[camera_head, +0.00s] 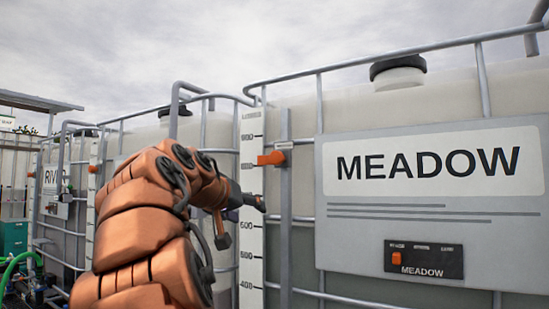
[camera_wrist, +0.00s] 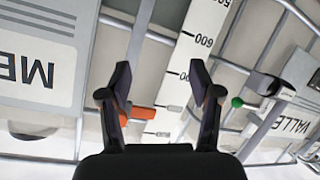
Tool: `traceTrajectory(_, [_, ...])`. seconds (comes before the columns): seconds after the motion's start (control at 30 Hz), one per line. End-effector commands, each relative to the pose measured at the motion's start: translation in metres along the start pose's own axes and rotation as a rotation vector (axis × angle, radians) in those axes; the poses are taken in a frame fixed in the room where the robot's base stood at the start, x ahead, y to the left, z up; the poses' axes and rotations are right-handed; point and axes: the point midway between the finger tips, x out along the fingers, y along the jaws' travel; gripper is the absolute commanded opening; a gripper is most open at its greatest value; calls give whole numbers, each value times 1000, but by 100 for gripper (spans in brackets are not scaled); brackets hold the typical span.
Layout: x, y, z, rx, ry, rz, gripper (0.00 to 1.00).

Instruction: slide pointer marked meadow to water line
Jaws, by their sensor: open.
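The orange pointer (camera_head: 271,158) sits on a grey vertical rail (camera_head: 285,215) beside the white scale (camera_head: 251,240) of the tote with the MEADOW sign (camera_head: 430,165). It stands near the 800 label. My gripper (camera_head: 262,203) is in front of the scale, lower than the pointer in the picture and hiding the part around 700. In the wrist view my gripper (camera_wrist: 160,80) is open and empty. There the pointer (camera_wrist: 142,112) shows between the fingers, nearer the left one; contact cannot be told. The tote wall (camera_head: 300,250) looks darker lower down, but I cannot place the water line exactly.
Grey tube bars (camera_head: 395,62) cage the tote. A dark panel (camera_head: 424,259) with an orange switch is under the MEADOW sign. More caged totes stand to the left, one with a partly hidden RIV sign (camera_head: 56,178). The wrist view shows a VALLEY label (camera_wrist: 292,120) and a green knob (camera_wrist: 237,102).

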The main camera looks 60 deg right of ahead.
Motion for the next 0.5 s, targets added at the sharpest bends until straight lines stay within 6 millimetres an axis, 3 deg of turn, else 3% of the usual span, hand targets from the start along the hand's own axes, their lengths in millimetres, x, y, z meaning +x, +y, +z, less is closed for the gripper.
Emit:
traceTrajectory(0.1, [-3, 26, -44, 52, 94, 79, 63])
traceTrajectory(0.23, [-11, 46, -80, 96, 185, 143, 63])
traceTrajectory(0.4, [-21, 64, -107, 135, 264, 194, 63])
traceTrajectory(0.5, [-22, 68, -113, 145, 284, 207, 63])
